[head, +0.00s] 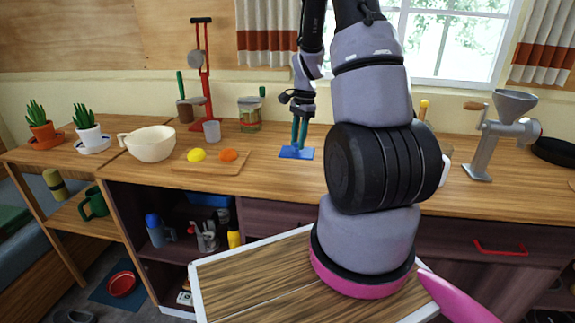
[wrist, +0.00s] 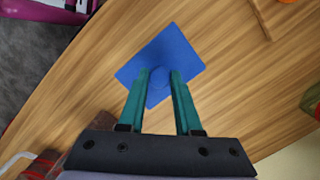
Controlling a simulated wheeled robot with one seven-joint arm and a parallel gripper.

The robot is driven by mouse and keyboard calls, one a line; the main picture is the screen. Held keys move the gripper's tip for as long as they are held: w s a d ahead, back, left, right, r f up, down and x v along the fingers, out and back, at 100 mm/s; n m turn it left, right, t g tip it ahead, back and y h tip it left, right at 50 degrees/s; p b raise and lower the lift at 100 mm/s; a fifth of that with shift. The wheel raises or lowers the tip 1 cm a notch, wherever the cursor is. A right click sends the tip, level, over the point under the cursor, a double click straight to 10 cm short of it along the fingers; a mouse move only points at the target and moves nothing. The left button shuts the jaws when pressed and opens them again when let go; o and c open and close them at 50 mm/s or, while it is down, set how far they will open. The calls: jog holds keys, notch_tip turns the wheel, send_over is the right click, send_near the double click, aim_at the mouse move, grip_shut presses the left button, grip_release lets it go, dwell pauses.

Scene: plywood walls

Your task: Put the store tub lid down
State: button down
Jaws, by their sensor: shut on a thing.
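The store tub lid is a flat blue square with a round knob in its middle; it shows in the head view (head: 284,153) and in the wrist view (wrist: 187,48). In the head view it is level, at or just above the wooden counter top, right of the cutting board; I cannot tell whether it touches the wood. My gripper (head: 299,143) points down over the lid. In the wrist view its teal fingers (wrist: 159,75) are closed on the lid's knob, which is partly hidden between them.
The cutting board (head: 190,168) with a lemon (head: 196,155) and an orange fruit (head: 228,155) lies to the left. A grey cup (head: 212,131) and a jar (head: 249,114) stand behind. A grinder (head: 490,140) stands far right. Bare counter (head: 265,180) surrounds the lid.

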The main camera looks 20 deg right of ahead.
jog(key=shift+f, duration=3.4)
jog(key=c, duration=0.6)
grip_release()
jog(key=shift+f, duration=0.1)
